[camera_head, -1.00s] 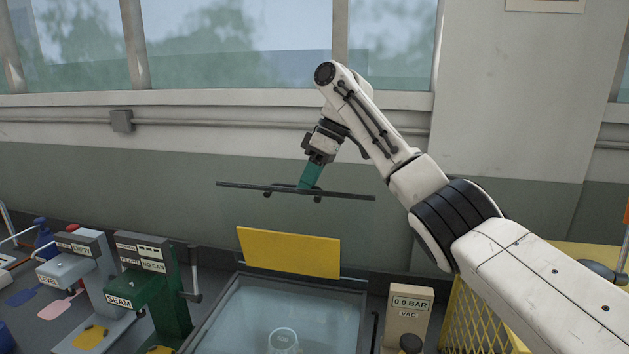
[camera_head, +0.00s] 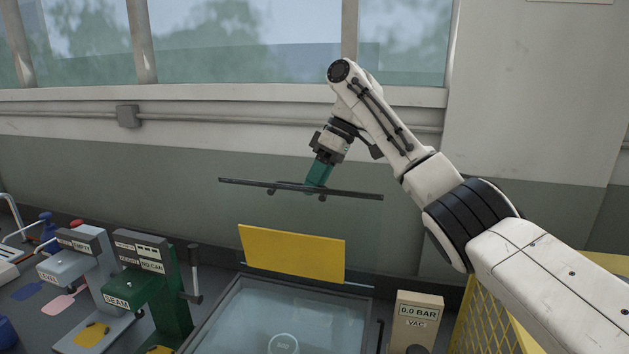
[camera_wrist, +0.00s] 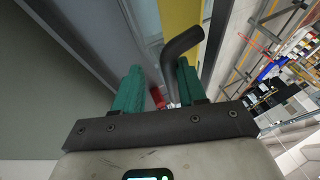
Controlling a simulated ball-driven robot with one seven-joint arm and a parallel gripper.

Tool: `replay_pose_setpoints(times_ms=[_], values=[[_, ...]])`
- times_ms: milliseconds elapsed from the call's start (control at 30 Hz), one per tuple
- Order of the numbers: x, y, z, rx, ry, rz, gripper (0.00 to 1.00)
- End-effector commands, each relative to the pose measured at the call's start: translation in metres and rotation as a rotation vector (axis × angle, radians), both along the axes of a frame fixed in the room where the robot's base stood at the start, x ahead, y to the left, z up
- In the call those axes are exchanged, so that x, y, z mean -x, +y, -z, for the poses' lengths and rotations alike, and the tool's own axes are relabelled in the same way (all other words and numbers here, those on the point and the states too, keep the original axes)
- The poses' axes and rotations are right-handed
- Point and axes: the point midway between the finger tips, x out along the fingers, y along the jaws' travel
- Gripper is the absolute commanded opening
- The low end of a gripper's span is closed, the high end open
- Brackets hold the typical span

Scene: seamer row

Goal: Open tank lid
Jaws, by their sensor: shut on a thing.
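The tank (camera_head: 222,310) stands open at the bottom centre, with pale liquid and a round clear item (camera_head: 284,343) inside. A long dark bar (camera_head: 245,183) is raised high above the tank's back edge; it looks like the lid's far edge, with small knobs under it. A yellow panel (camera_head: 292,254) stands upright between bar and tank; I cannot tell if it is part of the lid. My gripper (camera_head: 317,181) has teal fingers closed at the bar. In the wrist view, my gripper (camera_wrist: 158,92) has a dark bent handle (camera_wrist: 182,45) between its fingers.
A green seamer (camera_head: 165,300) and grey machine (camera_head: 80,265) stand left of the tank. A beige vacuum box (camera_head: 418,312) reading 0.0 BAR and yellow mesh (camera_head: 478,315) are at right. The wall and windows rise close behind.

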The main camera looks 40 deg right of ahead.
Motion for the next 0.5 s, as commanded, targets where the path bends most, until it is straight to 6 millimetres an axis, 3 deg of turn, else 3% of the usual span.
replay_pose_setpoints(times_ms=[167,500], values=[[0.0012,-0.0034,0.0032,0.005,0.009,0.007,0.42],[0.0008,-0.0009,-0.0002,0.004,0.004,0.001,0.42]])
